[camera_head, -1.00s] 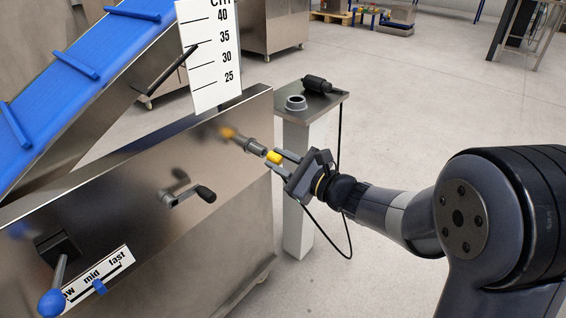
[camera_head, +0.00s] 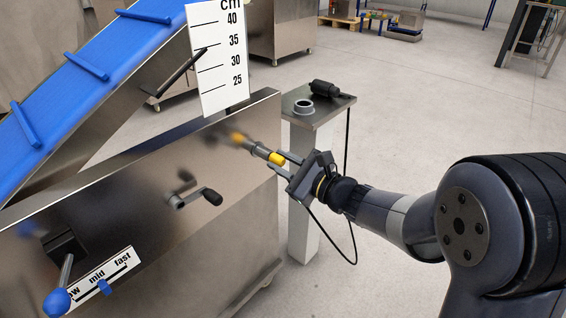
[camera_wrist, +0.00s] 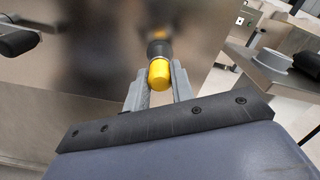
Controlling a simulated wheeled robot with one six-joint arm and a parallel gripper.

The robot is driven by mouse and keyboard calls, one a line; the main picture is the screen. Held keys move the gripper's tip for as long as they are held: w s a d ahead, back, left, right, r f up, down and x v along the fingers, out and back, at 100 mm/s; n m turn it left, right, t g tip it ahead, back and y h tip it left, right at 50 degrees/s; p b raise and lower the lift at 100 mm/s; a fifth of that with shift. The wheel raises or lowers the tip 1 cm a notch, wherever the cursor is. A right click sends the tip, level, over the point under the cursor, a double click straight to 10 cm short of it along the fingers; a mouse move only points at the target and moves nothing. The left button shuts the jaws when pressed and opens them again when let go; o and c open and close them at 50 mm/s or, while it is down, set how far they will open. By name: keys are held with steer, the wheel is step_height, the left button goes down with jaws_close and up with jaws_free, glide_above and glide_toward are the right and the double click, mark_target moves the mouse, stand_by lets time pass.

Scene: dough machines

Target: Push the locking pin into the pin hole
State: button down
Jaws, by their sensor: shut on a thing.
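The locking pin has a yellow knob (camera_head: 277,158), held between the two fingers of my gripper (camera_head: 282,163) beside the steel panel. In the wrist view the yellow knob (camera_wrist: 159,74) sits between the fingertips of my gripper (camera_wrist: 159,85). A dark grey cylindrical part (camera_head: 259,150) lies in line with the knob, between it and the panel; it also shows in the wrist view (camera_wrist: 157,48). The pin hole's opening is hidden behind these parts, and I cannot tell how deep the pin sits. A blurred yellow reflection shows on the panel.
The steel machine panel (camera_head: 150,170) carries a crank handle (camera_head: 195,194) and a blue-knobbed speed lever (camera_head: 58,298). A height scale (camera_head: 217,60) stands above it. A small pedestal table (camera_head: 325,116) with a grey ring (camera_head: 303,107) and a black device (camera_head: 326,88) stands behind my gripper.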

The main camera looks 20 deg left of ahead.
steer(key=c, duration=0.9)
jaws_free()
steer(key=shift+s+d, duration=0.1)
steer(key=shift+d, duration=0.15)
steer(key=shift+b+v, duration=0.35)
steer(key=shift+v, duration=1.65)
steer(key=p+v, duration=0.2)
steer(key=v, duration=0.8)
steer(key=shift+s+d+p, duration=0.15)
steer(key=shift+d+p, duration=0.15)
steer(key=shift+d, duration=0.1)
